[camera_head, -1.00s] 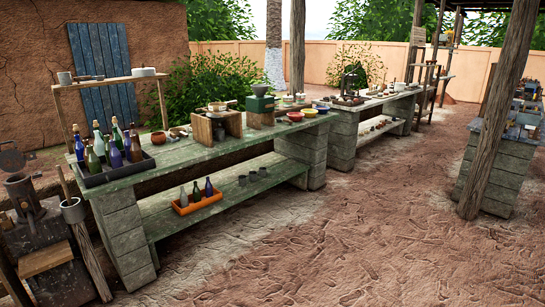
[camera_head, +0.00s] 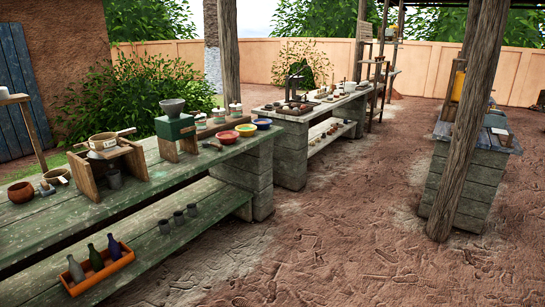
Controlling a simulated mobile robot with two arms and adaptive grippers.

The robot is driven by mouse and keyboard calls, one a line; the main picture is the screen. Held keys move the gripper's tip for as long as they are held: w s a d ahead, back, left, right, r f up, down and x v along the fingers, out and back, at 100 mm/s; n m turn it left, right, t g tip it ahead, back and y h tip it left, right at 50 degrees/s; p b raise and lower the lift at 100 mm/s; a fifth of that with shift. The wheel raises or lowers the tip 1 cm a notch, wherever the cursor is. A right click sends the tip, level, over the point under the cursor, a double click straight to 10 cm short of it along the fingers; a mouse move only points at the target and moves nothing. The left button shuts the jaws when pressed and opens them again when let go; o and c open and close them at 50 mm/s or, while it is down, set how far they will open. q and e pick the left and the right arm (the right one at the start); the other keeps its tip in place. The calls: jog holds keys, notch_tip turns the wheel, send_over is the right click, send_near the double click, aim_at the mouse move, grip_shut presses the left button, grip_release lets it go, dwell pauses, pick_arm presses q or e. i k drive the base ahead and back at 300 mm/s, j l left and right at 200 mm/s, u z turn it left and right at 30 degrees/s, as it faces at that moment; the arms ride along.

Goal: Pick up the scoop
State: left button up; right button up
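I cannot tell for sure which thing is the scoop. A round pan-like vessel with a straight handle (camera_head: 103,142) rests on top of a wooden stand (camera_head: 82,175) on the near green plank table (camera_head: 160,178). Small items (camera_head: 46,188), too small to name, lie left of the stand beside a brown bowl (camera_head: 20,192). Neither of my grippers shows in the head view.
A green grinder with a grey funnel (camera_head: 174,125) and coloured bowls (camera_head: 246,130) stand further along the table. An orange tray of bottles (camera_head: 118,262) and dark cups are on its lower shelf. A wooden post (camera_head: 465,130) stands right. The dirt floor (camera_head: 340,245) between is open.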

aim_at(212, 145)
jog(key=i+u, duration=0.2)
jog(key=i, duration=0.35)
jog(key=i+l+u, duration=0.15)
jog(key=i, duration=0.35)
jog(key=i+l+u, duration=0.2)
jog(key=i, duration=0.3)
jog(key=i+l+u, duration=0.2)
jog(key=i+l, duration=0.15)
jog(key=i, duration=0.15)
